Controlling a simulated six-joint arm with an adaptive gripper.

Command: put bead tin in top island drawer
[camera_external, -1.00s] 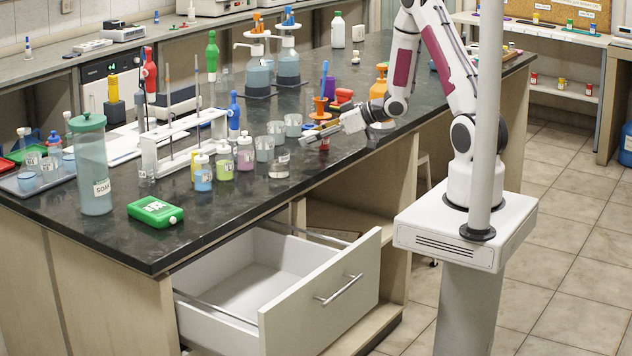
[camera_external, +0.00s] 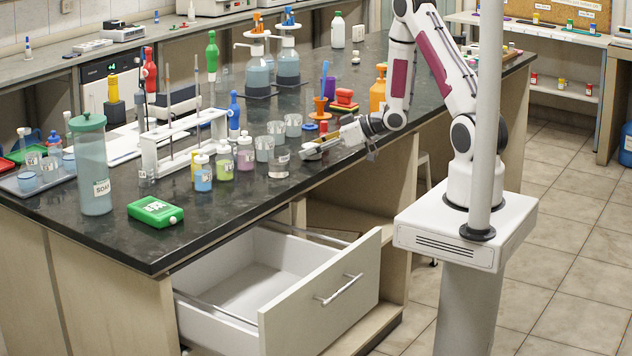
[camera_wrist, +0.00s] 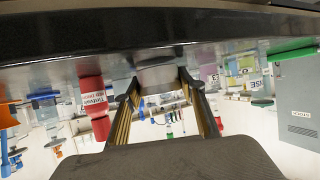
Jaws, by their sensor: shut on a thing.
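A small grey, tin-like object (camera_wrist: 158,73) sits between my fingertips in the wrist view; I take it to be the bead tin, though no label is readable. My gripper (camera_wrist: 157,85) is shut on it. The tin cannot be told apart from the fingers there. The top island drawer (camera_external: 318,296) is pulled wide open below the worktop, and its visible floor is empty.
Several small bottles (camera_external: 224,165) and beakers stand left of my gripper. A green box (camera_external: 155,212) and a soap bottle (camera_external: 93,170) stand further left. The worktop's front edge lies above the drawer.

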